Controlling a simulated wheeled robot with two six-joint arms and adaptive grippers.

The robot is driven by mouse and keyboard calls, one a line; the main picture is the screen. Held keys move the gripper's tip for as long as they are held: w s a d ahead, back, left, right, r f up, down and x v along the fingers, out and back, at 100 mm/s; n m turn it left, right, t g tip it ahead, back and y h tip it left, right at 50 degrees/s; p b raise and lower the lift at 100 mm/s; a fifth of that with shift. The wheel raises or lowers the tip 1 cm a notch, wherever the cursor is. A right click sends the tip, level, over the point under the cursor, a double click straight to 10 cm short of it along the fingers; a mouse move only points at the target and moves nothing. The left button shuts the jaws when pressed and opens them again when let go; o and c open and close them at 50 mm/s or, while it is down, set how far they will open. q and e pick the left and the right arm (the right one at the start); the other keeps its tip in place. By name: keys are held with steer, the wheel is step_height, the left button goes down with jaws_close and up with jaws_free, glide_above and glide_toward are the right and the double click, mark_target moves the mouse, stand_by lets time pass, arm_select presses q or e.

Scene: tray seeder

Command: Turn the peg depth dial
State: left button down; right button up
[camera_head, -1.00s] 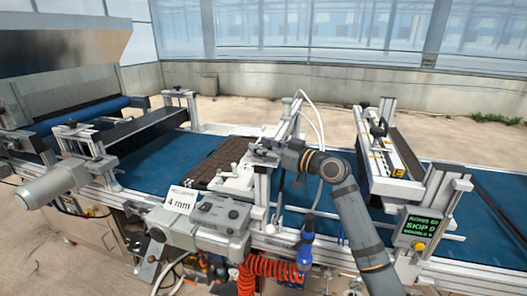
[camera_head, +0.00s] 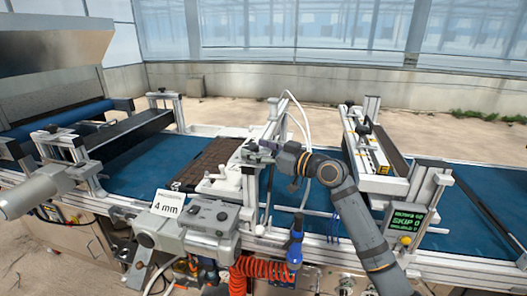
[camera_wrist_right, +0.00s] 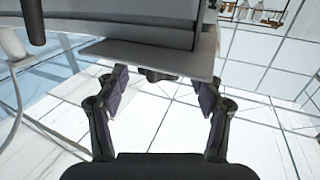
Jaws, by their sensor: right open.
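My right gripper (camera_head: 256,150) reaches in from the right over the seeder's grey head, beside the upright frame post. In the right wrist view its two fingers (camera_wrist_right: 161,92) are open and spread apart. A small dark knob (camera_wrist_right: 158,75) under a pale plate shows between and beyond the fingertips; it may be the peg depth dial, but I cannot tell for sure. No contact with it is visible. In the head view the gripper covers this spot. A white card reading "4 mm" (camera_head: 167,204) stands on the front of the machine. My left gripper is not in view.
A dark seed tray (camera_head: 205,163) lies on the blue belt (camera_head: 135,172). White hoses (camera_head: 300,112) and the upright post are close to my right gripper. A green-lettered display (camera_head: 405,221) stands at right. An orange coiled hose (camera_head: 262,268) hangs in front.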

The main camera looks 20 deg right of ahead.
mark_target(257, 149)
steer(key=v, duration=0.4)
steer(key=shift+s+d, duration=0.25)
steer(key=shift+s, duration=0.1)
